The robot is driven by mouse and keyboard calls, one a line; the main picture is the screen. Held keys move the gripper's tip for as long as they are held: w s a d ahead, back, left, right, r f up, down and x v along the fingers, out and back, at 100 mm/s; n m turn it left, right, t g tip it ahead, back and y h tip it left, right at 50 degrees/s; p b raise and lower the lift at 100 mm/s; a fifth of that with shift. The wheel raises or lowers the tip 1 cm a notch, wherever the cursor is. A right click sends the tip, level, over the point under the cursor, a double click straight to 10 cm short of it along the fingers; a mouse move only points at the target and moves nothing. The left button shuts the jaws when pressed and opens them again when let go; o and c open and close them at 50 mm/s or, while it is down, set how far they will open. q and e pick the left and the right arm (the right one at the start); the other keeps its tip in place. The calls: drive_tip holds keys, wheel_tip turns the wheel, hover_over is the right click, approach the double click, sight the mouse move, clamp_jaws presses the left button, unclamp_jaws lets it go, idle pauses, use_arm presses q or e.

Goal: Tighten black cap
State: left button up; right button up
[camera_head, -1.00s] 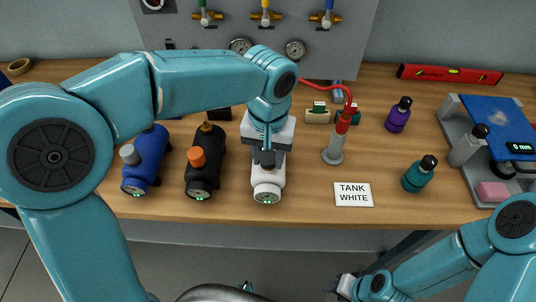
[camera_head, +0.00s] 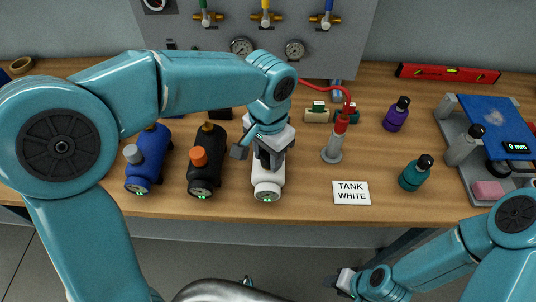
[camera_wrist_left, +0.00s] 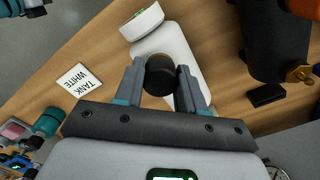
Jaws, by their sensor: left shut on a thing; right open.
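The white tank (camera_head: 267,187) lies on the bench, right of the black tank. My left gripper (camera_head: 268,160) is over it, pointing down. In the left wrist view my left gripper (camera_wrist_left: 160,88) is shut on the black cap (camera_wrist_left: 160,74), one finger on each side. The cap stands on the body of the white tank (camera_wrist_left: 182,46), and the gripper hides it in the head view. My right gripper (camera_head: 340,281) is open and empty, low in front of the bench.
A black tank (camera_head: 205,172) with an orange cap and a blue tank (camera_head: 147,166) stand left of the white one. A label reading TANK WHITE (camera_head: 351,192), a red-and-grey tool (camera_head: 335,143) and a teal bottle (camera_head: 412,177) are to the right.

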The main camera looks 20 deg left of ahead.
use_arm(q)
drive_tip(key=shift+m, duration=0.9)
drive_tip(key=shift+r+m+p, duration=0.15)
drive_tip(key=shift+m+p, duration=0.5)
drive_tip(key=shift+m, duration=1.35)
drive_tip(key=o, duration=1)
